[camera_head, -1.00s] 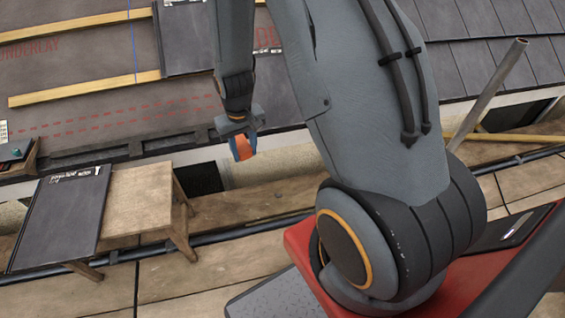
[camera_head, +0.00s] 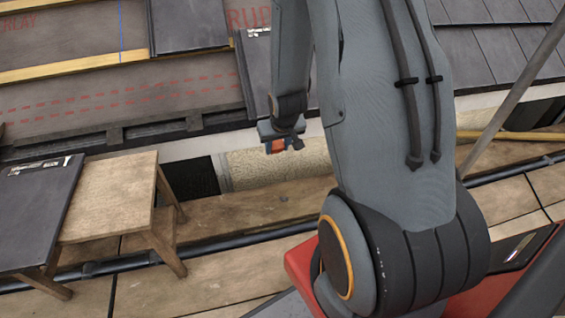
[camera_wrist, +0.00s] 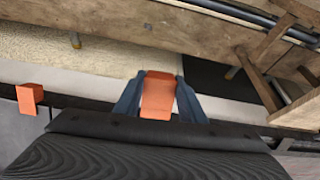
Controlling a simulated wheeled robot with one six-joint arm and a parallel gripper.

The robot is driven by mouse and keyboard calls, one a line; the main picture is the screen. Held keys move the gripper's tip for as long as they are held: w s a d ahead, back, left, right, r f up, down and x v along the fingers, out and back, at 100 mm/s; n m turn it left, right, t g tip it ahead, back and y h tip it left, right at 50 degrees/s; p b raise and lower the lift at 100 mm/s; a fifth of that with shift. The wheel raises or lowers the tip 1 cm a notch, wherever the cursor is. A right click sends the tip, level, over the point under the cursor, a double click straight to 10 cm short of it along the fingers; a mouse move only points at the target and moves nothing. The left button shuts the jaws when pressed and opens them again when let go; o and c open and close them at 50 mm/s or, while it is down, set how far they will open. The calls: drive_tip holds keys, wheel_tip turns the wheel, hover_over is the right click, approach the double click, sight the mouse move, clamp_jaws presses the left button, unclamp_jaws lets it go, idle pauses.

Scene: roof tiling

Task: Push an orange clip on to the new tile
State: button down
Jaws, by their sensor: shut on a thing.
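My gripper (camera_head: 283,142) is shut on an orange clip (camera_wrist: 158,97). In the wrist view the clip is upright between the two blue-grey fingers. It is just beyond the front edge of a dark tile (camera_wrist: 150,155); I cannot tell whether it touches. In the head view a dark tile (camera_head: 256,82) lies on the roof edge, partly hidden by my arm, with my gripper near its lower end. The clip (camera_head: 276,146) shows only in part there.
Another orange clip (camera_wrist: 29,98) sits at the left in the wrist view. A wooden stand (camera_head: 112,195) carries a dark tile (camera_head: 35,215) at the left. Another tile (camera_head: 188,22) lies higher on the roof. A slanted pole (camera_head: 510,100) stands at the right.

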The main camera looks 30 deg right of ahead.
drive_tip(key=w+d+f+t+b, duration=0.2)
drive_tip(key=d+f+b, duration=0.2)
drive_tip(key=f+b, duration=0.3)
drive_tip(key=w+d+b, duration=0.2)
drive_tip(key=w+d, duration=0.1)
drive_tip(key=w, duration=0.6)
drive_tip(key=shift+w+f+m+h, duration=0.3)
drive_tip(key=shift+f+m+h, duration=0.1)
drive_tip(key=shift+f, duration=0.05)
drive_tip(key=shift+b, duration=0.3)
drive_tip(key=shift+p, duration=0.55)
idle(1.1)
drive_tip(key=shift+w+d+r+p, duration=0.3)
drive_tip(key=shift+w+r+p, duration=0.35)
drive_tip(key=shift+w+p, duration=0.3)
drive_tip(key=shift+w+d+r+p, duration=0.25)
drive_tip(key=shift+w+r+p, duration=0.35)
drive_tip(key=shift+w+p, duration=0.3)
idle(2.2)
